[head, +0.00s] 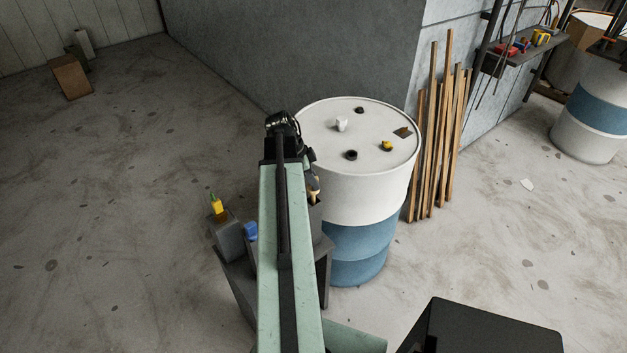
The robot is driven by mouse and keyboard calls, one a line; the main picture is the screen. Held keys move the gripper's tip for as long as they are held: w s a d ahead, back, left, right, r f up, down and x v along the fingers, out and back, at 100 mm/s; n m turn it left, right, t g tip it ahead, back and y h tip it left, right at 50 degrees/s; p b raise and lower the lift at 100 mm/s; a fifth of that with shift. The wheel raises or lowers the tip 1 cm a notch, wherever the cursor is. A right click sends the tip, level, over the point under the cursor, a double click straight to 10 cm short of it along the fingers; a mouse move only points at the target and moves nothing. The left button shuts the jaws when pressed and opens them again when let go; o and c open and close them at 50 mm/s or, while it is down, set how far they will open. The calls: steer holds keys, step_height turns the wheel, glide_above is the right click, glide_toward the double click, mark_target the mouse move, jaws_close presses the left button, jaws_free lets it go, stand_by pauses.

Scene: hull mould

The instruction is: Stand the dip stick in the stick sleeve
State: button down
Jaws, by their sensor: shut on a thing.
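My gripper (282,125) is at the far end of my raised arm, just left of the drum's rim in the picture. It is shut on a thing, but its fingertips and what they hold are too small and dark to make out. I cannot pick out the dip stick for sure. A short black round piece (351,155) and a smaller dark one (360,110) are on top of the white and blue drum (365,200). I cannot tell whether either is the stick sleeve. My arm hides part of the area below and behind it.
The drum top also bears a white piece (341,124), a yellow piece (387,146) and a brown flat piece (403,132). Wooden strips (436,140) lean behind it. A grey bench (240,280) with a grey container (226,238) stands left of my arm. The left floor is mostly clear.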

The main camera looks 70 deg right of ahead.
mark_target(313, 191)
steer(key=shift+f+b, duration=2.35)
steer(key=shift+f, duration=0.2)
steer(key=c, duration=1.2)
jaws_free()
steer(key=shift+r, duration=0.1)
steer(key=p+v, duration=0.7)
steer(key=shift+w+r, duration=0.15)
steer(key=shift+r, duration=0.15)
steer(key=shift+a, duration=0.1)
